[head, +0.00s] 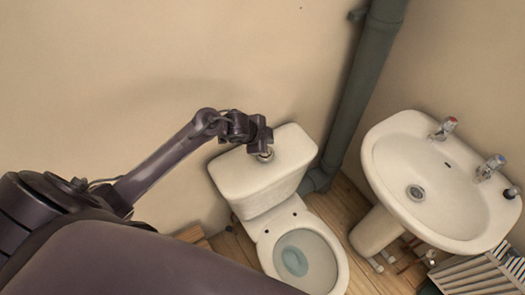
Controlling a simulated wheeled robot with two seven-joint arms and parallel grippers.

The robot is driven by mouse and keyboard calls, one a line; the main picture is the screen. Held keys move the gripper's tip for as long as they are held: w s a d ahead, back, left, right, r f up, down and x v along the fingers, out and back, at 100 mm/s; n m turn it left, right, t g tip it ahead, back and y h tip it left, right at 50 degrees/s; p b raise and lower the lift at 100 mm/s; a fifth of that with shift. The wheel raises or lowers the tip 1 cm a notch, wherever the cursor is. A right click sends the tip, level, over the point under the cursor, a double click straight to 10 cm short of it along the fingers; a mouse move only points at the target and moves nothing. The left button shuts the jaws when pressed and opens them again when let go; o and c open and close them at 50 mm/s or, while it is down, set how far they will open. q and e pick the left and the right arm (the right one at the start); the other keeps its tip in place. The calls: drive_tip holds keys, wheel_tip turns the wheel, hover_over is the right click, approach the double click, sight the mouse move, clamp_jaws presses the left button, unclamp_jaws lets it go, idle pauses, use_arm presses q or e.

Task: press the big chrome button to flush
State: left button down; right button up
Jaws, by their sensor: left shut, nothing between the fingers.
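A white toilet stands at the middle, with its cistern (262,175) against the wall. The chrome button (265,156) is on top of the cistern lid, partly hidden by my left gripper. My left gripper (263,149) is shut and empty, pointing down right over the button. I cannot tell from this angle whether its tips touch the button. The toilet bowl (300,262) in front is open and has bluish water in it. My right gripper is not in view.
A white pedestal sink (440,180) with two taps stands to the right. A dark green pipe (362,85) runs up the wall between toilet and sink. The wooden floor (340,205) shows between toilet and sink.

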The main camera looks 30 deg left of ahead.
use_arm(q)
drive_tip(key=shift+m+h, duration=0.3)
drive_tip(key=shift+m, duration=0.1)
drive_tip(key=a, duration=0.1)
drive_tip(key=w+a, duration=0.2)
drive_tip(key=shift+a+r, duration=0.35)
drive_tip(key=shift+r, duration=0.05)
drive_tip(key=shift+f, duration=0.15)
wheel_tip(320, 180, down, 7)
drive_tip(key=b, duration=0.7)
drive_tip(key=shift+f+b, duration=0.6)
drive_tip(key=shift+f, duration=0.2)
